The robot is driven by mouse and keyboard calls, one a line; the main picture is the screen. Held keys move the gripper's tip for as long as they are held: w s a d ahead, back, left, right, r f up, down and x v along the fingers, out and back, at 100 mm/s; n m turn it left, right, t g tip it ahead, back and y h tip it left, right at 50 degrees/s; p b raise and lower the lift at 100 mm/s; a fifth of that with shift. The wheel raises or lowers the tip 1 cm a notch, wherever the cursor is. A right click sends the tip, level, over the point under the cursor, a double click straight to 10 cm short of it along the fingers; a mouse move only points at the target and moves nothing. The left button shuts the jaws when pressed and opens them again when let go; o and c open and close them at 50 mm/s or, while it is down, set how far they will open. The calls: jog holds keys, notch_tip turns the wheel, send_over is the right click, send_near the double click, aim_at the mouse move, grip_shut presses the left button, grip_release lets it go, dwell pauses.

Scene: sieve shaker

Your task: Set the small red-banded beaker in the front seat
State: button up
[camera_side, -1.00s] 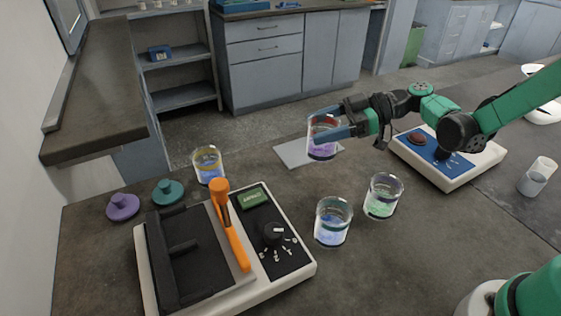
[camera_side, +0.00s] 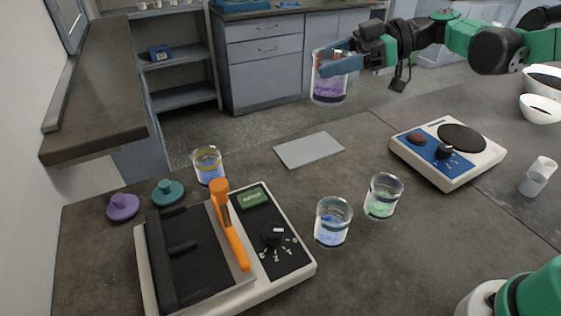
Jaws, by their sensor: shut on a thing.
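My gripper (camera_side: 340,66) is shut on the red-banded beaker (camera_side: 328,90), which holds purple contents. It holds the beaker upright, high above the bench, over and behind a flat grey pad (camera_side: 309,149). The sieve shaker (camera_side: 300,271) stands at the front left, with a black platform (camera_side: 188,255), an orange lever (camera_side: 230,228) and a control panel with a dial (camera_side: 272,233). I cannot tell which part of it is the front seat.
A beaker with blue contents (camera_side: 332,229) and one with green contents (camera_side: 381,204) stand right of the shaker. A yellow-banded beaker (camera_side: 208,168) stands behind it, near purple (camera_side: 122,207) and teal (camera_side: 167,193) knobbed pieces. A hotplate-like device (camera_side: 447,160) is at right.

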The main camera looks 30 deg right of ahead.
jog(key=shift+w+a+r, duration=0.1)
jog(key=shift+a+r, duration=0.15)
jog(key=w+a+r+n+g+y, duration=0.1)
jog(key=a+r+n+g, duration=0.15)
jog(key=a, duration=0.35)
jog(key=w+a+r+n+g, duration=0.1)
jog(key=a+n+g, duration=0.15)
jog(key=a, duration=0.25)
jog(key=n+g+h, duration=0.1)
jog(key=n+g, duration=0.3)
jog(key=g, duration=0.2)
send_over(185, 229)
notch_tip(185, 229, down, 17)
jog(key=shift+f, duration=0.1)
jog(key=shift+f, duration=0.15)
jog(key=o, duration=1.1)
jog(key=shift+c, duration=0.2)
